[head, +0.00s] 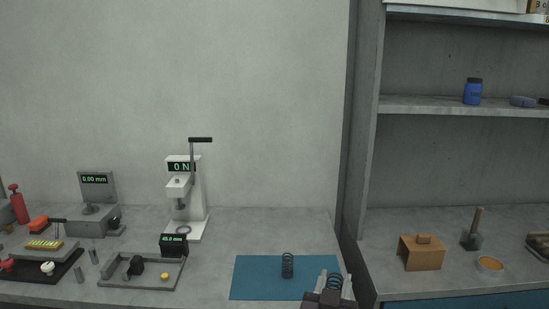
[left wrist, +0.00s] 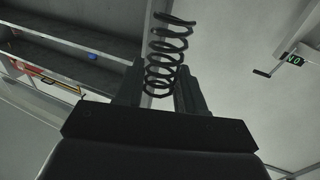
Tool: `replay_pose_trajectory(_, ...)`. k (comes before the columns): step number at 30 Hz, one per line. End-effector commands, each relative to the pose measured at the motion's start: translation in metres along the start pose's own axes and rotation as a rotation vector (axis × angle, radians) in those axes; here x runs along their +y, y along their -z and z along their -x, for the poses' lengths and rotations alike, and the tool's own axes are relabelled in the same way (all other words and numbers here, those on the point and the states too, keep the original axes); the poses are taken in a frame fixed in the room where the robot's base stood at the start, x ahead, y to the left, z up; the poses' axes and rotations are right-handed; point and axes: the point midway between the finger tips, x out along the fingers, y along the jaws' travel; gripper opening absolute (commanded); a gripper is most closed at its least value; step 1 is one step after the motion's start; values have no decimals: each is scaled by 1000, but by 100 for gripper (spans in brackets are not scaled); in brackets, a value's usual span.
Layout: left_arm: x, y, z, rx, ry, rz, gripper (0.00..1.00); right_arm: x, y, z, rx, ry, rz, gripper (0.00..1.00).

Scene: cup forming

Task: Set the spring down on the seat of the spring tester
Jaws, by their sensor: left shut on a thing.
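The white spring tester (head: 198,202) stands on the bench left of centre, with a black lever on top and a display reading 0 N. My left gripper (head: 335,283) is shut on a dark coil spring (head: 334,281) over the right front of the blue mat, well to the right of the tester. In the left wrist view the spring (left wrist: 166,60) sticks out past the fingertips. A second dark spring (head: 287,265) stands upright on the mat. My right gripper is out of view.
The blue mat (head: 250,285) lies at the bench front. A grey tray (head: 140,284) with a small display lies in front of the tester, and a gauge (head: 97,200) stands to its left. A shelf unit (head: 362,200) rises at the right. Bench between tester and mat is clear.

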Motion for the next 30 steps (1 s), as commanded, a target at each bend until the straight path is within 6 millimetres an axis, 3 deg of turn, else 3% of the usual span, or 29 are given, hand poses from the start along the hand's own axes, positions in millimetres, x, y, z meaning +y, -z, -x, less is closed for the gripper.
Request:
replay_pose_trajectory(11,-53,-55,8,-10,-27,-4,5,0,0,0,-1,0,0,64)
replay_pose_trajectory(20,-135,-122,32,-13,16,-3,5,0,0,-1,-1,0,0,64)
replay_pose_trajectory(30,-231,-197,85,-9,164,-1,5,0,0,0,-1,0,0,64)
